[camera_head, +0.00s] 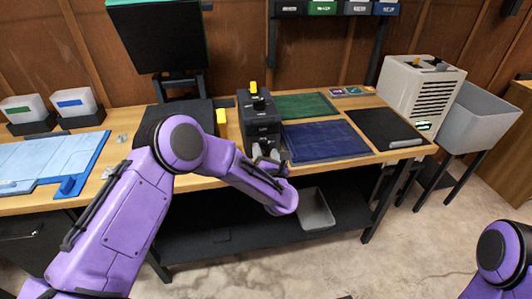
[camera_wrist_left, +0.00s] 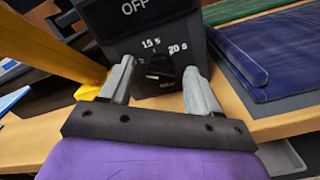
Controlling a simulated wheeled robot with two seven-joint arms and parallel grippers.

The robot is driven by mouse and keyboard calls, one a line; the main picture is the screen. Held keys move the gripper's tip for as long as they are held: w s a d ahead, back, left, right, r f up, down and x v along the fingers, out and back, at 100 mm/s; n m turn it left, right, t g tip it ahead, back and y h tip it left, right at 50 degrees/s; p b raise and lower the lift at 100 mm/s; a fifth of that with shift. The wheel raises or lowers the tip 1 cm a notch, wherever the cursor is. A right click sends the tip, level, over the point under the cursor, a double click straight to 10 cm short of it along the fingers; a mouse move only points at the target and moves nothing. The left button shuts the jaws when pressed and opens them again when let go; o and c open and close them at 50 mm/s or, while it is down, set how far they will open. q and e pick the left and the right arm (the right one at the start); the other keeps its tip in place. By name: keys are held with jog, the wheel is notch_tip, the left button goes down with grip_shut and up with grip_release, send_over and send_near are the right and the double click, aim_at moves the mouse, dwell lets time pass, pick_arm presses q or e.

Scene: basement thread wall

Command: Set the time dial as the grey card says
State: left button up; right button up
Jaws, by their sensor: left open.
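The black machine (camera_head: 258,112) stands on the bench, with a yellow part on top. In the left wrist view its front panel (camera_wrist_left: 118,22) carries "OFF", and below that a dark time dial (camera_wrist_left: 158,68) with white marks "15 s" and "20 s". I cannot tell exactly where the dial points. My left gripper (camera_head: 267,154) is at the machine's front. In the wrist view its fingers (camera_wrist_left: 160,78) are open, one on each side of the dial; contact is unclear. A grey label or card (camera_head: 357,8) shows on the wall rack; its text is unreadable. My right gripper is out of view.
Green (camera_head: 303,105) and blue (camera_head: 325,139) cloths lie right of the machine. A yellow object (camera_head: 221,116) stands to its left, near a black monitor (camera_head: 158,37). A beige unit (camera_head: 418,90) stands at the bench's right end. A grey bin (camera_head: 317,209) is below.

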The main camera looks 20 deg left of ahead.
pick_arm(q)
jog(key=c, duration=1)
jog(key=shift+c, duration=0.2)
jog(key=shift+m, duration=0.3)
jog(key=shift+f+m+b, duration=0.1)
jog(key=shift+m+b, duration=0.4)
jog(key=shift+m, duration=0.5)
jog(key=m, duration=0.2)
jog(key=shift+d+m, duration=0.1)
jog(key=shift+m, duration=0.3)
jog(key=m, duration=0.2)
jog(key=shift+m+b, duration=0.3)
jog(key=shift+b, duration=0.05)
jog(key=shift+m, duration=1.7)
